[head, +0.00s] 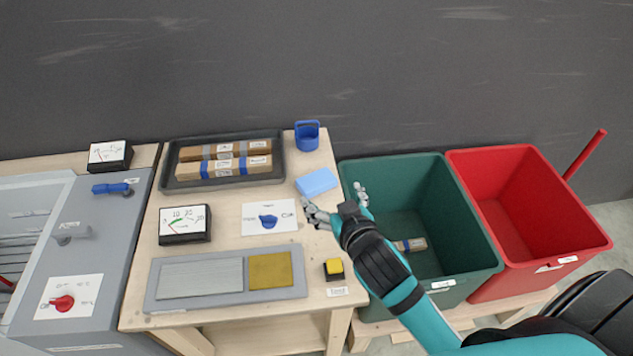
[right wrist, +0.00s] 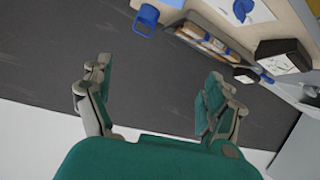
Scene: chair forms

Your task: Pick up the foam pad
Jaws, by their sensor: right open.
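The foam pad (head: 316,182) is a light blue block lying flat near the right edge of the wooden table (head: 228,222), in front of the blue holder (head: 307,136). A light blue edge at the top of the right wrist view (right wrist: 173,3) looks like part of the pad. My right gripper (head: 334,203) is open and empty, with its fingers spread. In the head view it shows just below and right of the pad, near the table's right edge. It also shows open in the right wrist view (right wrist: 155,85). My left gripper is not in view.
A dark tray (head: 167,181) with wrapped bars lies left of the pad. A gauge (head: 184,225), a knob card (head: 255,228) and a grey panel (head: 200,277) lie in front. A green bin (head: 465,222) and a red bin (head: 540,200) stand right of the table.

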